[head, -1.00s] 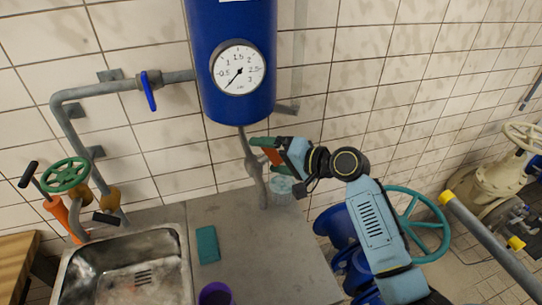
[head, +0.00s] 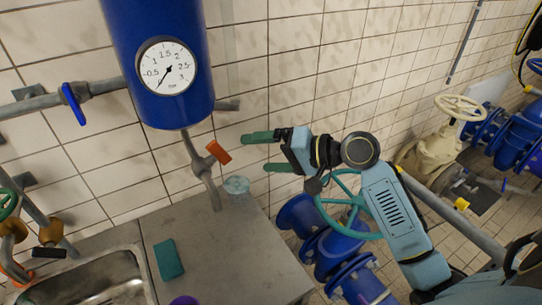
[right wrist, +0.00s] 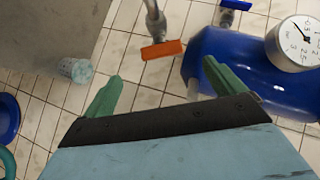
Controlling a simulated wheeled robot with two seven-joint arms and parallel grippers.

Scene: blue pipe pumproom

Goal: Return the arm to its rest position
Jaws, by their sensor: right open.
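My right gripper (head: 262,152) is open and empty in the head view. Its two green fingers point left, toward the orange valve handle (head: 218,152) on the grey pipe below the blue tank, with a gap between them. In the right wrist view the green fingers (right wrist: 160,85) stand wide apart, and the orange handle (right wrist: 162,50) lies beyond them, untouched. My right arm (head: 395,215) reaches in from the lower right. My left gripper is not in view.
The blue tank (head: 160,60) with a round gauge hangs on the tiled wall. A clear cup (head: 237,190) and a green sponge (head: 168,260) are on the grey counter (head: 215,255), left of the arm. A teal handwheel (head: 350,205) and blue pipes stand behind and below the arm.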

